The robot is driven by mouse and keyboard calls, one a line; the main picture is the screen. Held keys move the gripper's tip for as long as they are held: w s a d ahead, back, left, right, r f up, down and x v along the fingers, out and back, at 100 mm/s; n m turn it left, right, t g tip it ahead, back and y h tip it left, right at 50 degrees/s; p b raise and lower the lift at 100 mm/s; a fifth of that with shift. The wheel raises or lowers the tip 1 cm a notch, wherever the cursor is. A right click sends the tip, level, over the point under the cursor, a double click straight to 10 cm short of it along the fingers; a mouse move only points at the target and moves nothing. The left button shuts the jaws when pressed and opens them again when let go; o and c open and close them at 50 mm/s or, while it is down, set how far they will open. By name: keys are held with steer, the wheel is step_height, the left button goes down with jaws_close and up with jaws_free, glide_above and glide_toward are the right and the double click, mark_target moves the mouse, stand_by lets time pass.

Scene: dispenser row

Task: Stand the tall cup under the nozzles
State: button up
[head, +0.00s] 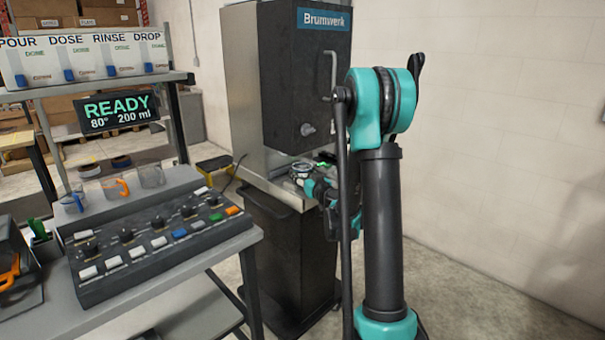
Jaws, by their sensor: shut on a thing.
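My gripper (316,187) is low in front of the Brumwerk machine, partly hidden behind my own arm. It is shut on a small round-rimmed thing (301,169) that looks like a cup, at the machine's open bay. Whether it rests on the bay floor or is held above it I cannot tell. Several clear cups, among them one with a blue handle (74,202) and one with an orange handle (122,187), stand behind the control panel. Dispensers with blue taps (68,75) line the shelf above. No nozzle inside the machine's bay is visible.
The Brumwerk machine (305,85) stands on a dark cabinet (287,250). A control panel (150,245) with knobs and buttons covers much of the left bench. A READY display (117,108) hangs under the shelf. The floor at right is clear.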

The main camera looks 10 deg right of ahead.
steer(key=shift+f, duration=0.25)
steer(key=o, duration=1)
steer(key=shift+s, duration=0.1)
